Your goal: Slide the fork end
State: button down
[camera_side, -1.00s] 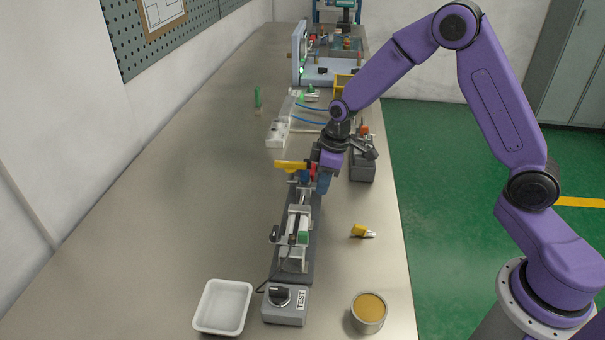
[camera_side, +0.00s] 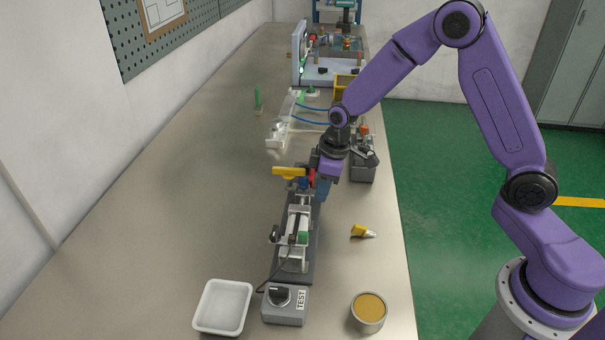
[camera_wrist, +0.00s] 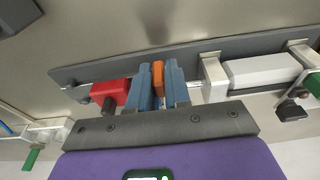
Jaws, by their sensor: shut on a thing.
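My gripper (camera_side: 322,184) is over the far end of a dark grey slide rig (camera_side: 312,262). In the wrist view its two blue fingers (camera_wrist: 158,85) are shut on a narrow orange piece (camera_wrist: 158,72), at the rig's rod. A red block (camera_wrist: 110,94) is on the rod just left of the fingers there; it shows in part in the side view (camera_side: 312,176). A yellow bar (camera_side: 288,171) sticks out left beside the gripper. A white cylinder body (camera_wrist: 262,69) lies right of the fingers. I cannot tell which piece is the fork end; the fingers hide part of the rod.
A grey TEST box with a knob (camera_side: 286,306) stands at the near end, between a white tray (camera_side: 222,307) and a round tin (camera_side: 369,312). A yellow-tipped piece (camera_side: 362,231) lies right of the rig. The bench's left side is clear.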

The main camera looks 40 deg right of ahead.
jog(key=shift+s+a, duration=0.85)
jog(key=shift+a, duration=0.1)
jog(key=c, duration=1)
grip_release()
jog(key=shift+d, duration=0.1)
notch_tip(320, 180, up, 17)
jog(key=s+d, duration=0.2)
jog(key=s+d+f+n, duration=0.1)
jog(key=s+f, duration=0.1)
jog(key=s, duration=1.2)
jog(key=s+d+f+n+g+h, duration=0.1)
jog(key=s+d+f+n, duration=0.1)
jog(key=s, duration=1.1)
jog(key=shift+s+f+n, duration=0.3)
jog(key=shift+s+f, duration=0.05)
